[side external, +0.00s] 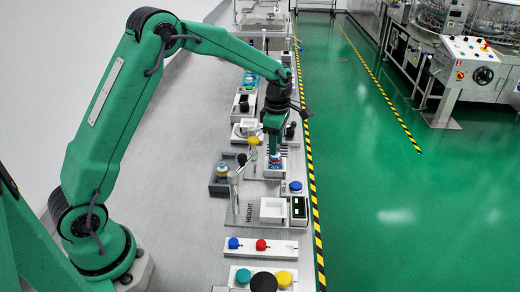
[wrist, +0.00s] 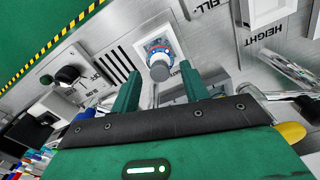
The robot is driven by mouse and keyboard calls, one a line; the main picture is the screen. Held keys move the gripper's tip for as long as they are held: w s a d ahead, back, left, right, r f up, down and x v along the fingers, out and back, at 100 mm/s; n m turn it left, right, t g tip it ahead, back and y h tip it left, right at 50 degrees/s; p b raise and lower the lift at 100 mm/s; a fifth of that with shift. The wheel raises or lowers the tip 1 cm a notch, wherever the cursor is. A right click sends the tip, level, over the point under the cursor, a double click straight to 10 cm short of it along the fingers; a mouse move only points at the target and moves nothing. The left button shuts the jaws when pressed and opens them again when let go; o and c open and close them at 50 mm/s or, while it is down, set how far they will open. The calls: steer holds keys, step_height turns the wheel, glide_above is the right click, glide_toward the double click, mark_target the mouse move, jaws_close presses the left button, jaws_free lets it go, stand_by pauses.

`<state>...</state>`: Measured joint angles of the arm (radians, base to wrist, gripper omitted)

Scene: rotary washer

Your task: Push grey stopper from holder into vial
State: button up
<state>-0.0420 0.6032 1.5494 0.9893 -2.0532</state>
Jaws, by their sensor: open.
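My gripper (side external: 273,146) hangs pointing down over a small white square holder (side external: 267,172) on the bench. In the wrist view its two green fingers (wrist: 160,72) are apart, one on each side of a small round piece with a grey end (wrist: 159,71) and a blue and red band. This piece stands at the white square recess (wrist: 151,40); no contact with the fingers can be made out. I cannot tell for certain whether the grey end is the stopper, and the vial cannot be clearly told apart from it.
A grey bin (side external: 217,187) with a small capped item stands left of my gripper. A white tray (side external: 273,210) and a blue button (side external: 295,186) are nearer the camera. A black knob (wrist: 67,75) is left in the wrist view. The green floor lies beyond the striped edge.

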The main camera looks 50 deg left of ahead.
steer(key=shift+r, duration=3.8)
steer(key=shift+r, duration=0.1)
steer(key=s+d+r+m+t, duration=0.1)
steer(key=s+r+m+t, duration=0.1)
steer(key=s+r+m, duration=0.4)
steer(key=s+d+r+m+t, duration=0.1)
steer(key=s+r+m, duration=0.4)
steer(key=s, duration=0.4)
steer(key=s+f+m+t, duration=0.2)
steer(key=s+f+m, duration=0.1)
steer(key=s+m, duration=1)
steer(key=shift+s+t, duration=0.3)
steer(key=shift+s, duration=0.3)
steer(key=shift+d, duration=0.1)
